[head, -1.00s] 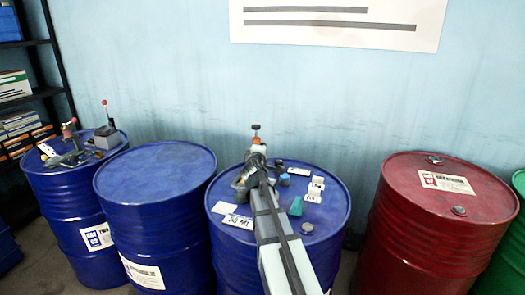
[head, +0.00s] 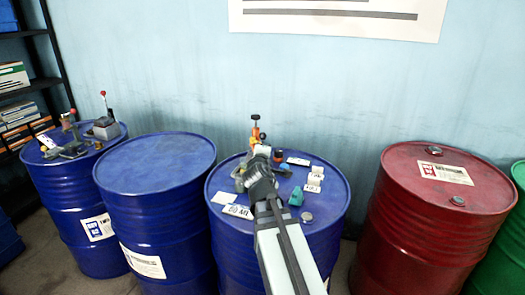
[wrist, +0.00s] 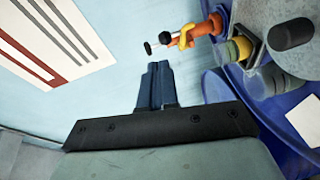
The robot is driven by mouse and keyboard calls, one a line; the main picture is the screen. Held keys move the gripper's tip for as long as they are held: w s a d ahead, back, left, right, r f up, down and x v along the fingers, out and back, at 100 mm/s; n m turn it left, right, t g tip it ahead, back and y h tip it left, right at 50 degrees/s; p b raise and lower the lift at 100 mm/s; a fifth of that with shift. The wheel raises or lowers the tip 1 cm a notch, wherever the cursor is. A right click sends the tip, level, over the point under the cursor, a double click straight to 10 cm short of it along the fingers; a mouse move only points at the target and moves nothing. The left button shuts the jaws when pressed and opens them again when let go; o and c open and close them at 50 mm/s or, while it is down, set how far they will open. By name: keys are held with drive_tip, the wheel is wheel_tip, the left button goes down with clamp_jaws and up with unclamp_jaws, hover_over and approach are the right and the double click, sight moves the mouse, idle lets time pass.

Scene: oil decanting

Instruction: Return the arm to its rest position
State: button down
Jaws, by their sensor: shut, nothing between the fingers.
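My gripper (wrist: 158,68) shows in the wrist view with its two fingers together and nothing between them, pointing toward the blue wall. In the head view my arm reaches from the bottom edge over the third blue drum (head: 336,195), and hides part of its top. The gripper's tips cannot be made out there. An orange tap-like fitting with a dark knob (head: 255,132) shows just beyond the arm's end. In the wrist view orange and yellow fittings (wrist: 208,27) are to the right of the fingers, apart from them.
Small white blocks (head: 314,180), a teal piece (head: 296,196) and a white label card (head: 238,211) are on the third drum. An empty-topped blue drum (head: 155,160) stands left; another drum (head: 75,185) bears lever fittings. A red drum (head: 435,215) stands right.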

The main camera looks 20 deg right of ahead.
drive_tip(key=shift+a, duration=0.1)
